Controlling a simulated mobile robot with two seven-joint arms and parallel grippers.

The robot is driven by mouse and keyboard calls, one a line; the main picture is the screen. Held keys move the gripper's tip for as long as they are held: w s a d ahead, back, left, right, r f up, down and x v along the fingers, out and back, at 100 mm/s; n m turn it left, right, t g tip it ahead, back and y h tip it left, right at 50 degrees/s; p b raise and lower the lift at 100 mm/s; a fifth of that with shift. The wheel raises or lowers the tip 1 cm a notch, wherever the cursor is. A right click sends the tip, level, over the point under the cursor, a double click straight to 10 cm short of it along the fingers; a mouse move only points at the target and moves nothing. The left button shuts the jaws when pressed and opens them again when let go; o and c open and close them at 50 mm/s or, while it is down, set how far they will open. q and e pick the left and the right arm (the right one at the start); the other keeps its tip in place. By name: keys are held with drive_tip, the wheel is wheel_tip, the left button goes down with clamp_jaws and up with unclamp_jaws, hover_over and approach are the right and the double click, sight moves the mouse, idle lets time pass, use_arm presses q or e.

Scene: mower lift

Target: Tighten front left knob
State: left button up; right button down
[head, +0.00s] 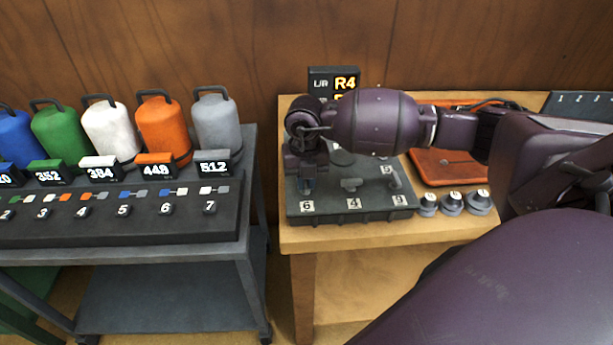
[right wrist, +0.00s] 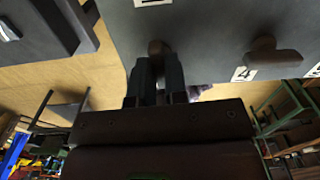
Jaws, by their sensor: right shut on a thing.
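A dark grey panel block (head: 330,208) lies on the wooden table, with labels 6, 4 and a third I cannot read surely along its front edge. The front left knob (right wrist: 157,47) is between the fingertips of my right gripper (right wrist: 160,72) in the right wrist view. In the head view my right gripper (head: 306,186) points down over the panel's left side, behind label 6, and mostly hides that knob. The gripper is shut on it. A middle knob (head: 351,184) stands behind label 4; it also shows in the right wrist view (right wrist: 274,56). My left gripper is out of view.
Several round grey weights (head: 451,204) stand right of the panel. An orange board (head: 450,170) lies behind them. A display (head: 333,82) reading R4 stands at the back. A dark cart (head: 240,215) with coloured canisters is at left, across a narrow gap.

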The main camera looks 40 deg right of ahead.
sight(306, 182)
drive_tip(key=shift+m, duration=0.5)
drive_tip(key=c, duration=1.1)
unclamp_jaws()
drive_tip(key=shift+c, duration=0.2)
wheel_tip(306, 182, up, 11)
drive_tip(key=shift+f, duration=0.1)
